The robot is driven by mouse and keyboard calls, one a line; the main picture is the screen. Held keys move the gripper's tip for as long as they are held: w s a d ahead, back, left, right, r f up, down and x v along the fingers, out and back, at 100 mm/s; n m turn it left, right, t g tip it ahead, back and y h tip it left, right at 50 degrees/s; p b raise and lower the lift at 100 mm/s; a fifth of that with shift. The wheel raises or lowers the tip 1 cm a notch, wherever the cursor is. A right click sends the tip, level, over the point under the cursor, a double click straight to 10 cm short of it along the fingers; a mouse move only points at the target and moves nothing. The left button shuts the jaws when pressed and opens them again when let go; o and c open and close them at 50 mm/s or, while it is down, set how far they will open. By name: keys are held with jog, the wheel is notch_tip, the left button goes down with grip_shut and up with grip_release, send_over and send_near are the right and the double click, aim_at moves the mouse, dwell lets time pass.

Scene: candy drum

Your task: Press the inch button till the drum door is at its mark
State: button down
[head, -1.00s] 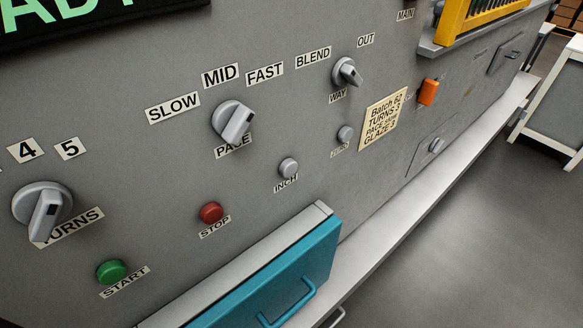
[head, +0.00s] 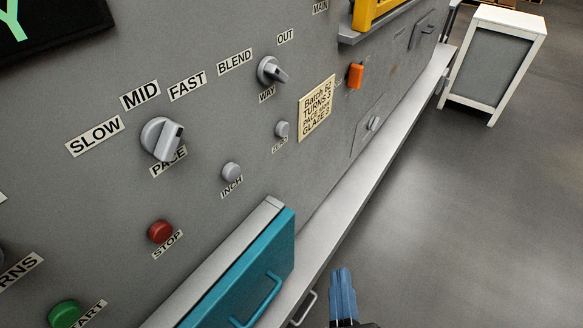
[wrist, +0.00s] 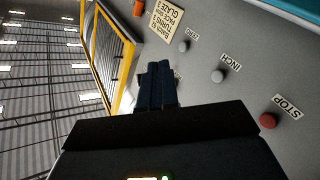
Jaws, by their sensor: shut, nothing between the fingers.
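The inch button (head: 231,172) is a small round grey knob on the grey machine panel, with an INCH label just below it. It also shows in the wrist view (wrist: 218,76), to the right of my fingers. My gripper (head: 342,290) is at the bottom of the head view, its blue fingers together and empty. It is right of and lower than the button, apart from it. In the wrist view the closed fingers (wrist: 157,82) point up the panel, left of the button. I cannot make out the drum door or its mark in these frames.
A red stop button (head: 160,231) and green start button (head: 65,313) lie left of inch; the zero button (head: 282,129) lies right. A teal drawer (head: 262,262) juts out below. A white-framed stand (head: 493,65) is at the far right. Open floor lies between.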

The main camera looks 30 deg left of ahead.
aim_at(231, 172)
jog(key=w+a+r+n+y, duration=0.1)
jog(key=w+a+r+n, duration=0.1)
jog(key=a, duration=0.3)
jog(key=w+a+r+n+g+y, duration=0.1)
jog(key=w+a+r+n+y, duration=0.1)
jog(key=a, duration=0.4)
jog(key=shift+w+r+n, duration=0.25)
jog(key=shift+w+n, duration=0.05)
jog(key=shift+n, duration=0.5)
jog(key=shift+f, duration=0.1)
jog(key=a+b, duration=0.8)
jog(key=b, duration=0.1)
jog(key=shift+w+a, duration=0.35)
jog(key=shift+a, duration=0.15)
dwell(0.8)
jog(key=shift+a+b, duration=0.3)
